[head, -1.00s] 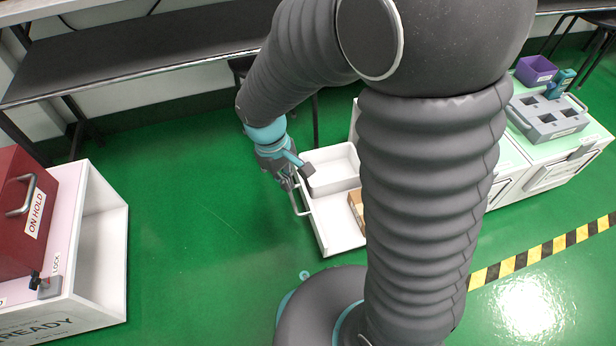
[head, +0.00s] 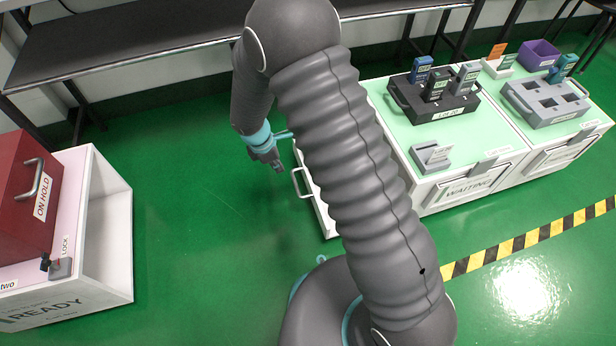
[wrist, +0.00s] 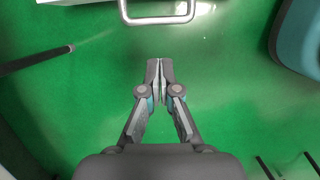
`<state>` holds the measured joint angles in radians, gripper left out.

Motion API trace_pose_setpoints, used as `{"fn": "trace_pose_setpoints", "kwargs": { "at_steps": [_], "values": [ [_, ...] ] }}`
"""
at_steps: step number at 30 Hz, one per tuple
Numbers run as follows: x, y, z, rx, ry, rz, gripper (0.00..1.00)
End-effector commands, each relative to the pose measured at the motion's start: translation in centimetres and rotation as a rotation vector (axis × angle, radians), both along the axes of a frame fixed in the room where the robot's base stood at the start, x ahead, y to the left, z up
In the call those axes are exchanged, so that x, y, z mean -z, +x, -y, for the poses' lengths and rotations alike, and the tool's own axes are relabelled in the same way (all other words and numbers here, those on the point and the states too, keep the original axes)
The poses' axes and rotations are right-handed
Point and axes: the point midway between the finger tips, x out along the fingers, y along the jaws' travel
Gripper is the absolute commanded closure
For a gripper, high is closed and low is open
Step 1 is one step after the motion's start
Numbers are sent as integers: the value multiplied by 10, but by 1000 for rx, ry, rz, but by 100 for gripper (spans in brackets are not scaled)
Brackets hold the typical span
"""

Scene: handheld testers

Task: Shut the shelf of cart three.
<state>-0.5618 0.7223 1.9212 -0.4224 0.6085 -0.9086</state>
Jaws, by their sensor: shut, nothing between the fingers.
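The pulled-out white shelf (head: 327,222) sticks out from the left end of the middle cart, low over the floor. My arm covers most of it. Its bar handle (head: 297,184) faces left, and also shows in the wrist view (wrist: 157,20) at the top edge. My gripper (head: 280,169) is shut and empty, just left of the handle and apart from it. In the wrist view my fingertips (wrist: 159,65) are together over green floor, below the handle. The middle cart (head: 410,165) has a front label reading WAITING; I cannot read its number.
A cart (head: 115,240) marked two and READY stands at left with a red ON HOLD box (head: 22,200). Another cart (head: 565,140) adjoins the middle one on the right. A dark bench (head: 130,45) runs along the back. Green floor is clear left of the handle.

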Motion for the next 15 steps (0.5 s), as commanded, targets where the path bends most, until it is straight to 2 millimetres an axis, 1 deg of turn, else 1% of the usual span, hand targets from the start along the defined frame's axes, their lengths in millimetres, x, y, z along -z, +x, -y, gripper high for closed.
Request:
{"fn": "trace_pose_setpoints", "kwargs": {
  "at_steps": [4, 7, 11, 15],
  "values": [
    [5, 3, 8, -16, -1, -7, 100],
    [16, 4, 11, -16, -2, -8, 100],
    [37, 4, 15, -15, -2, -9, 100],
    [63, 5, 20, -18, -3, -9, 100]
  ]
}}
